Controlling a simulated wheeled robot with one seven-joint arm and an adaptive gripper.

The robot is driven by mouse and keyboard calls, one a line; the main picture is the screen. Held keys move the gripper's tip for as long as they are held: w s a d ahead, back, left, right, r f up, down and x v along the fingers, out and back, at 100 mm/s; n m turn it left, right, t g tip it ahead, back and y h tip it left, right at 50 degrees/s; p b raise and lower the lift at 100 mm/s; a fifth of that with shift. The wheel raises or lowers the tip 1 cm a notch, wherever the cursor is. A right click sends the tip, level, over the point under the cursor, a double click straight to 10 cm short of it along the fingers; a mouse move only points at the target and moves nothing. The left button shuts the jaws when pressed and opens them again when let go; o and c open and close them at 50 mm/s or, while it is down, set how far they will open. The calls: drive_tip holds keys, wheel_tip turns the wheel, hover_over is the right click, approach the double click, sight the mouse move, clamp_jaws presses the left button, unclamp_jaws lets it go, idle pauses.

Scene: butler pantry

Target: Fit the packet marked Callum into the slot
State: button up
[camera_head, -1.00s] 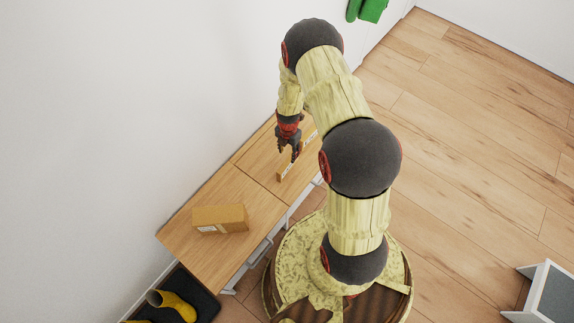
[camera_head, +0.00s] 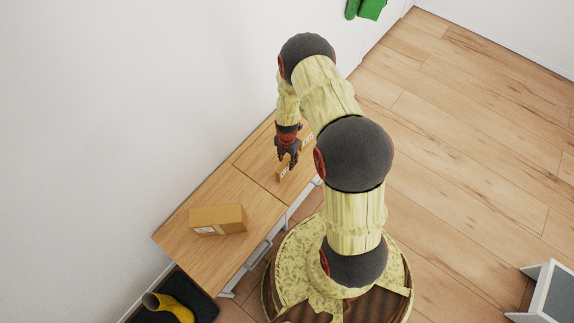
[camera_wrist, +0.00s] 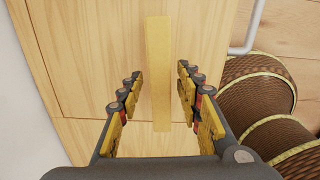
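A narrow upright packet (camera_wrist: 158,75) of tan card stands on the wooden bench top, seen edge-on from above in the wrist view. In the head view the packet (camera_head: 308,142) shows partly behind my gripper, with a small pale label too small to read. My gripper (camera_wrist: 158,92) is open and points down, one finger on each side of the packet. A gap shows between the packet and both fingers. A cardboard box (camera_head: 217,219) with a white label lies nearer on the same bench. I cannot make out a slot or the name Callum.
The wooden bench (camera_head: 190,255) runs along a white wall, with bare top between box and packet. Pale handles line its front. Yellow boots (camera_head: 172,306) stand on a dark tray at the lower left. Open floor (camera_head: 470,180) lies to the right.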

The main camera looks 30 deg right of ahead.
clamp_jaws()
drive_tip(key=shift+r, duration=0.1)
idle(0.5)
drive_tip(key=shift+r, duration=0.55)
wheel_tip(320, 180, up, 3)
drive_tip(key=shift+s+f+p, duration=0.1)
drive_tip(key=shift+f+p, duration=0.1)
drive_tip(key=shift+p, duration=0.55)
drive_tip(key=s+a+r+p, duration=0.1)
drive_tip(key=s+r+p, duration=0.1)
drive_tip(key=s+r, duration=0.2)
drive_tip(key=s+a+r+p, duration=0.1)
drive_tip(key=s+r+p, duration=0.2)
drive_tip(key=s, duration=0.6)
wheel_tip(320, 180, up, 2)
drive_tip(key=shift+s+r, duration=0.1)
drive_tip(key=shift+s, duration=0.2)
